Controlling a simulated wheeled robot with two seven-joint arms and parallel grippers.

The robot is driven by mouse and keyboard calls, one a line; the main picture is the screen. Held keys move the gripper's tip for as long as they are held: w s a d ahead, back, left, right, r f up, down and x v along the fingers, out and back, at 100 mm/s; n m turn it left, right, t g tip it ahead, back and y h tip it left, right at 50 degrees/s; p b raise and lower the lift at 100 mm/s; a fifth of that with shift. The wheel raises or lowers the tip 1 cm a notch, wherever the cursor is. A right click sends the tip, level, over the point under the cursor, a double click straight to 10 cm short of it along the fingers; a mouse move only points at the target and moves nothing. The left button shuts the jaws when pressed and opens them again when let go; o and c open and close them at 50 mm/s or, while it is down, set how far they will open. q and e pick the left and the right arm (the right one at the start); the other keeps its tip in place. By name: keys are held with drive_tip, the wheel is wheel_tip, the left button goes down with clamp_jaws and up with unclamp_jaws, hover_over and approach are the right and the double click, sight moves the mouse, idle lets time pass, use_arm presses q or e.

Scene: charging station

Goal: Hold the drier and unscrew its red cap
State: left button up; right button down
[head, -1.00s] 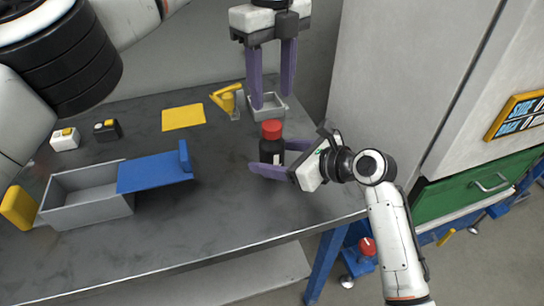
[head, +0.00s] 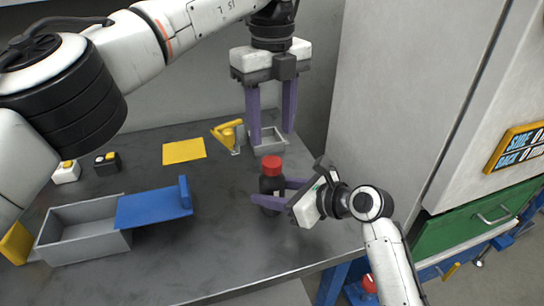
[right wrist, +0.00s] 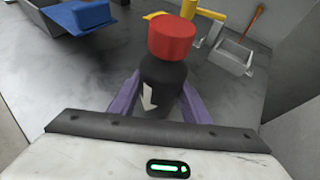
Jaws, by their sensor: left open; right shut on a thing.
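The drier (head: 270,187) is a black bottle with a red cap (head: 271,164), upright at the right part of the table. In the right wrist view the drier (right wrist: 163,88) stands between the purple fingers, with its red cap (right wrist: 172,38) clear above them. My right gripper (head: 270,193) is shut around the drier's body from the right. My left gripper (head: 270,140) is open, pointing down, behind and above the drier in the picture. Its fingers are apart with nothing between them, in front of a small grey tray (head: 272,143). They do not touch the cap.
A grey box (head: 85,240) with a blue lid piece (head: 155,207) stands at the left. A yellow sheet (head: 184,151) and a yellow tool (head: 228,134) lie farther back. A large grey cabinet (head: 410,100) bounds the right side.

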sight(272, 161)
use_arm(q)
drive_tip(key=m, duration=1.4)
drive_tip(key=shift+m, duration=0.4)
drive_tip(key=m, duration=2.4)
drive_tip(key=shift+f, duration=0.65)
wheel_tip(272, 161, down, 7)
drive_tip(key=shift+r, duration=0.1)
